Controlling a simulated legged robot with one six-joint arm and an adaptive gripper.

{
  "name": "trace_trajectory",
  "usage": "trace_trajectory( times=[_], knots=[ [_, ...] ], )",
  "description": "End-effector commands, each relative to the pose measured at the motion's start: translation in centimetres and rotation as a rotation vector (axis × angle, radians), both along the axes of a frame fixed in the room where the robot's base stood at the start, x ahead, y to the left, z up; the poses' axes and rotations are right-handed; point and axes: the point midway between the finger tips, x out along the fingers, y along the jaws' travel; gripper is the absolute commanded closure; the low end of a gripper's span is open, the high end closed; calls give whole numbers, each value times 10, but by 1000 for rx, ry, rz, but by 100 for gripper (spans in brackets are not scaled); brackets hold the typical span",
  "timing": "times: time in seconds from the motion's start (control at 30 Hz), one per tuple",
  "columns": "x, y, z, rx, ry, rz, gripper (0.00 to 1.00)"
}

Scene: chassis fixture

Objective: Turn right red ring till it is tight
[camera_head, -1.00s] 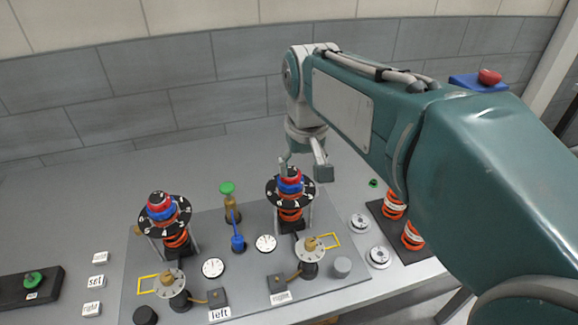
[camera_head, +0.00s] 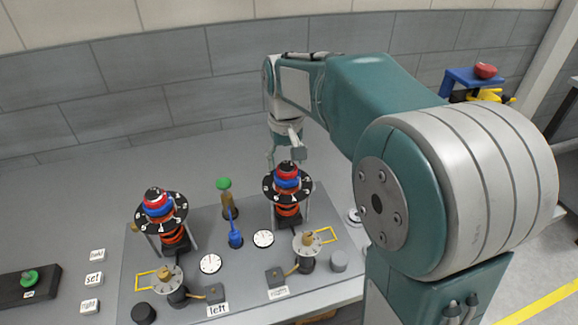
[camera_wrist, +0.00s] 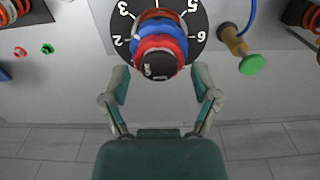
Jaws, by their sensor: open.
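The right red ring (camera_head: 287,168) sits near the top of the right stack, above a blue ring (camera_head: 288,179) and a black numbered disc (camera_head: 271,187). In the wrist view, the red ring (camera_wrist: 160,48) and blue ring (camera_wrist: 157,28) lie below a black top cap (camera_wrist: 159,66). My gripper (camera_head: 285,156) is open just behind and above the stack. In the wrist view its fingers (camera_wrist: 160,77) stand apart, one to each side of the black cap. No contact with the red ring is visible. A similar left red ring (camera_head: 154,194) tops the left stack.
A green-topped brass piece (camera_head: 224,184) and a blue lever (camera_head: 235,237) stand between the stacks. Dials, yellow frames and white label blocks (camera_head: 95,279) lie toward the front. Grey table behind the stacks is clear. My arm hides the right side.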

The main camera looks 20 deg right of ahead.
Motion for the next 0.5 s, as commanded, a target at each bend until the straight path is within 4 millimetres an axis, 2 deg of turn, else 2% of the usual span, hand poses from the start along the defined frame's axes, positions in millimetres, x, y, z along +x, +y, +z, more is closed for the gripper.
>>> trace_trajectory(
  times=[0.2,0.5],
  knots=[
    [0,0,-12,0,0,0,21],
    [0,0,-13,0,0,2,21]
  ],
)
